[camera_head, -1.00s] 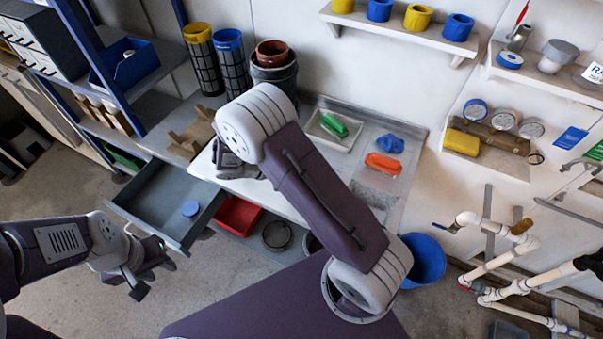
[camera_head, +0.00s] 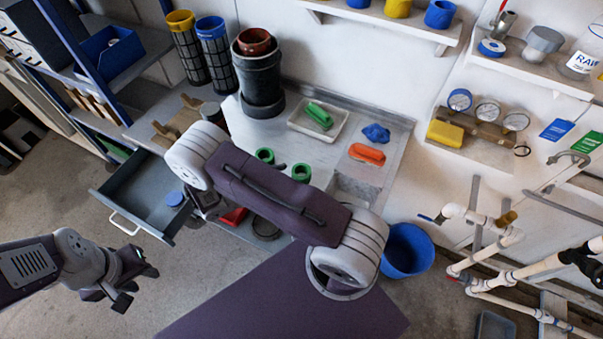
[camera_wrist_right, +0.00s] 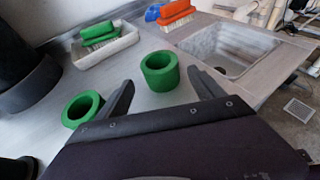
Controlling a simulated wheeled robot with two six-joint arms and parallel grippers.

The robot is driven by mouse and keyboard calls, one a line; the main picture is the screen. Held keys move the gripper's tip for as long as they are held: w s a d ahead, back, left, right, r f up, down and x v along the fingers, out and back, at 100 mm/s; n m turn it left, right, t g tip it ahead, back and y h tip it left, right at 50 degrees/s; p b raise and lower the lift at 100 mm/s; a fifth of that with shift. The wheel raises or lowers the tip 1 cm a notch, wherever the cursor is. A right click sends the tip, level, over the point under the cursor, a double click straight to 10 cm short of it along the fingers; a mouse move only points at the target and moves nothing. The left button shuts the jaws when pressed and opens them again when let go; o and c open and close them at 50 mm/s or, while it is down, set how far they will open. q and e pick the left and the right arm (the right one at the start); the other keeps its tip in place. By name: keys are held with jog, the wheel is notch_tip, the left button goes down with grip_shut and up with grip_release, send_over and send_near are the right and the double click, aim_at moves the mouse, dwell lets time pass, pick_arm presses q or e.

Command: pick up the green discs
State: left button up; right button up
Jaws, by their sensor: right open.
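Two short green rings with open centres stand on the worktop; I see no flat green discs. The right ring (camera_head: 301,172) is also in the right wrist view (camera_wrist_right: 160,72), ahead of and between the fingers of my open right gripper (camera_wrist_right: 163,90), not held. The left ring (camera_head: 265,156) shows in the right wrist view (camera_wrist_right: 82,109) outside the left finger. In the head view my right arm hides most of that gripper. My left gripper (camera_head: 138,284) is empty, its fingers apart, over the floor at lower left.
A white tray (camera_head: 335,133) with a green brush (camera_head: 319,114), an orange brush (camera_head: 367,153) and a sink (camera_head: 352,187) lie beyond the rings. Dark pots (camera_head: 260,85) stand behind left. An open drawer (camera_head: 135,195) holds a blue disc (camera_head: 174,199). A blue bucket (camera_head: 406,250) stands right.

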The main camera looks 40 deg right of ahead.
aim_at(294, 176)
jog(key=x, duration=0.5)
jog(key=shift+s+d+p, duration=0.15)
jog(key=shift+p, duration=0.2)
jog(key=shift+r, duration=0.1)
jog(key=shift+c, duration=0.6)
jog(key=c, duration=1.3)
jog(key=shift+r, duration=0.1)
jog(key=shift+r, duration=0.3)
jog(key=r, duration=0.2)
jog(key=s+r, duration=0.1)
jog(key=r, duration=0.1)
jog(key=shift+a, duration=0.35)
jog(key=s+a+r, duration=0.1)
jog(key=s+r, duration=0.1)
jog(key=s, duration=0.1)
jog(key=s+a+r, duration=0.1)
jog(key=s+r, duration=0.1)
jog(key=s, duration=0.1)
jog(key=s+a+r, duration=0.1)
jog(key=s+r, duration=0.1)
jog(key=s, duration=0.2)
jog(key=shift+a+r+p, duration=0.1)
jog(key=shift+a+p, duration=0.2)
jog(key=shift+p, duration=0.1)
